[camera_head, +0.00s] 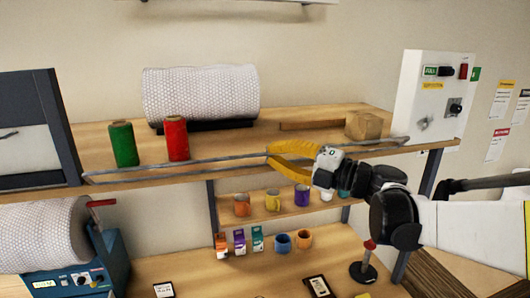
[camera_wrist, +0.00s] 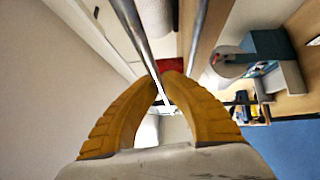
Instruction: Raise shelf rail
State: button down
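The shelf rail (camera_head: 190,161) is a thin grey metal bar running along the front of the upper wooden shelf (camera_head: 225,148). It sits at about the height of the shelf's front edge. In the wrist view the rail (camera_wrist: 136,30) runs between my yellow fingers. My gripper (camera_head: 270,155) reaches in from the right and is at the middle of the rail. In the wrist view my gripper (camera_wrist: 161,78) has its fingertips close together on either side of the bar, apparently touching it. The fingers hide part of the rail in the head view.
On the upper shelf stand a green spool (camera_head: 123,144), a red spool (camera_head: 176,139), a bubble-wrap roll (camera_head: 200,92) and a brown box (camera_head: 363,126). A white control box (camera_head: 432,98) is at the right. Mugs (camera_head: 242,205) stand on a lower shelf.

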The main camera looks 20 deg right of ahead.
dwell(0.4)
jog(key=c, duration=1.6)
grip_release()
jog(key=shift+a, duration=0.1)
jog(key=shift+o, duration=0.2)
jog(key=v, duration=1.2)
